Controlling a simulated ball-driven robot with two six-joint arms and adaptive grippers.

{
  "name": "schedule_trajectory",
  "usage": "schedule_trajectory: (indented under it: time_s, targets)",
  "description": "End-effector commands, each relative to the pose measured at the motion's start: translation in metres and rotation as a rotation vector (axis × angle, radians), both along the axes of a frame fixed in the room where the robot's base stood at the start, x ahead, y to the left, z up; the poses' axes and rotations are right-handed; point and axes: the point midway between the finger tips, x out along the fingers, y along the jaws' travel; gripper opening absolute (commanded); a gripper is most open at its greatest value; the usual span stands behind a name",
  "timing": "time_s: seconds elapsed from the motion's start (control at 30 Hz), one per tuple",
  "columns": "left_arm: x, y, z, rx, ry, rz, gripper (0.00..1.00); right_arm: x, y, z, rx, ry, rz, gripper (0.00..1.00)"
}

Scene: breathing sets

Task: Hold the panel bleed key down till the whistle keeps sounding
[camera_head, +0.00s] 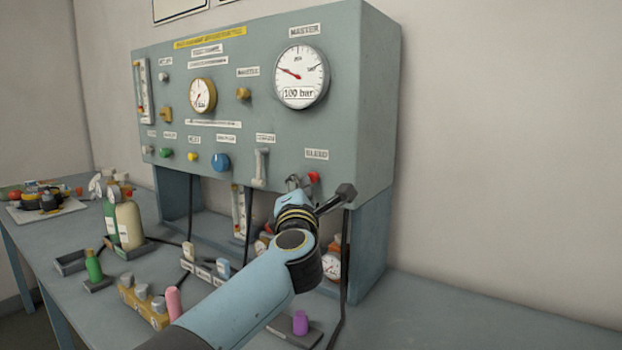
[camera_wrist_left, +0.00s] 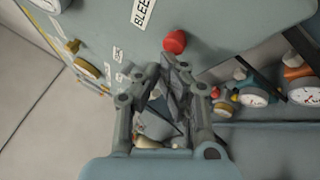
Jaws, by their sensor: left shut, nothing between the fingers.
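The panel (camera_head: 362,100) is a grey-green box with gauges and labelled controls. The bleed key is a red knob (camera_head: 314,177) under the BLEED label at the panel's lower right. It also shows in the left wrist view as a red button (camera_wrist_left: 175,42), just beyond my fingertips. My left gripper (camera_head: 296,182) is shut and empty, close beside the red key in the head view. In the left wrist view the left gripper (camera_wrist_left: 172,75) has its fingers together, and I cannot tell whether they touch the key. No whistle can be picked out. My right gripper is not in view.
A large gauge (camera_head: 301,76) marked 100 bar sits above the key. A grey lever (camera_head: 260,167) hangs left of it. Small gauges (camera_head: 331,263) stand under the panel. Bottles (camera_head: 129,224) and small trays stand on the left. The bench's right side (camera_head: 450,318) is clear.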

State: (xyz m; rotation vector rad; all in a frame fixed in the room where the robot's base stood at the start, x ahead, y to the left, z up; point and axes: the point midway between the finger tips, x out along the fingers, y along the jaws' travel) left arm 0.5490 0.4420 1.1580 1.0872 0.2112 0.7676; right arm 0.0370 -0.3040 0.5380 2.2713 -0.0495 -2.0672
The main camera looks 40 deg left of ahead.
Motion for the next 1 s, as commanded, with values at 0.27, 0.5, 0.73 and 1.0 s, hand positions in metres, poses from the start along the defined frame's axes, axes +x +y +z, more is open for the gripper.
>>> schedule_trajectory:
  time_s: [0.27,0.5,0.73,1.0]
  targets:
    - [0.001,0.0,0.0,0.0,0.0,0.0,0.0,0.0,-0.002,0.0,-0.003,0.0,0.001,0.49]
    - [0.004,0.0,0.0,0.0,0.0,0.0,0.0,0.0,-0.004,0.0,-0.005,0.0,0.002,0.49]
    - [0.007,0.001,0.0,0.0,0.0,0.0,0.0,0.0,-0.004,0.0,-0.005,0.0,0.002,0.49]
    - [0.01,0.001,0.0,0.0,-0.002,-0.001,0.0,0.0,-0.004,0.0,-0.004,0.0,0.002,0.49]
